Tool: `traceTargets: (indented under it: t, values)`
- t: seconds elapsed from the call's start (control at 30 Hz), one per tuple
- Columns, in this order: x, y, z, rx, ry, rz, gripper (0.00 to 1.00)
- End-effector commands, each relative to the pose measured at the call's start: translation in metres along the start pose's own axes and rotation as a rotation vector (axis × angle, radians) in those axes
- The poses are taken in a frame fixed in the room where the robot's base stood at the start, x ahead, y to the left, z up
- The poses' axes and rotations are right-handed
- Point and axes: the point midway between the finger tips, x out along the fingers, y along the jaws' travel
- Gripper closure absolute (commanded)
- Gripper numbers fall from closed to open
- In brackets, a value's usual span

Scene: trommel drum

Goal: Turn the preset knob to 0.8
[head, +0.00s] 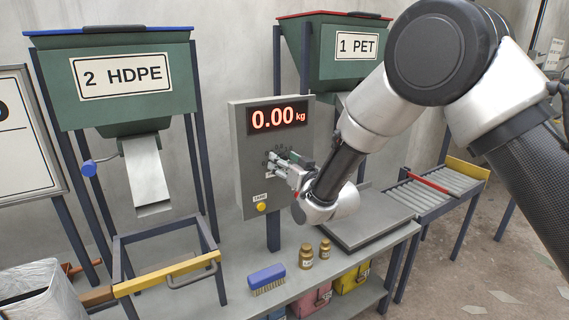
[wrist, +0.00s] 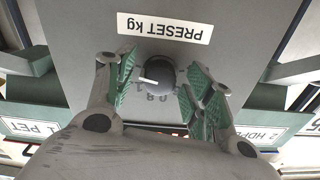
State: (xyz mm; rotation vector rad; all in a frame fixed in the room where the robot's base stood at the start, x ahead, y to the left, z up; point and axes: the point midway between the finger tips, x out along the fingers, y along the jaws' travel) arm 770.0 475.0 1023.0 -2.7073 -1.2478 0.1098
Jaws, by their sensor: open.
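The preset knob (wrist: 161,72) is a dark round knob with a white pointer mark, on the grey panel below an upside-down PRESET kg label (wrist: 164,28). Its pointer reaches toward the lower left in the wrist view. Dial marks, including what looks like 0.8 and 1, show beside and below it there; the rest are hidden. My gripper (wrist: 152,80) is open, with one green-padded finger on each side of the knob and a gap visible on both sides. In the head view my gripper (head: 281,166) is at the scale box's front and mostly covers the knob.
The scale box (head: 248,190) has a red display (head: 278,117) reading 0.00 kg and a yellow TARE button (head: 261,207) below my gripper. A blue brush (head: 267,278) and two brass weights (head: 306,257) stand on the bench. Hoppers stand left and right.

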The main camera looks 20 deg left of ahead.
Motion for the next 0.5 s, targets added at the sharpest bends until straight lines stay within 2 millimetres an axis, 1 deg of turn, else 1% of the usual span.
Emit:
traceTargets:
  t: [0.1,0.17,0.3,0.37,0.5]
  values:
    - [-0.0002,-0.0001,-0.0001,0.000,0.000,0.000,0.47]
    - [-0.0002,-0.0001,-0.0001,0.000,0.000,0.000,0.58]
    - [-0.0003,-0.0001,-0.0002,0.000,0.000,0.000,0.84]
    - [-0.0003,-0.0001,-0.0002,0.000,0.000,0.000,0.93]
    - [-0.0004,-0.0001,-0.0002,-0.002,0.000,0.000,0.93]
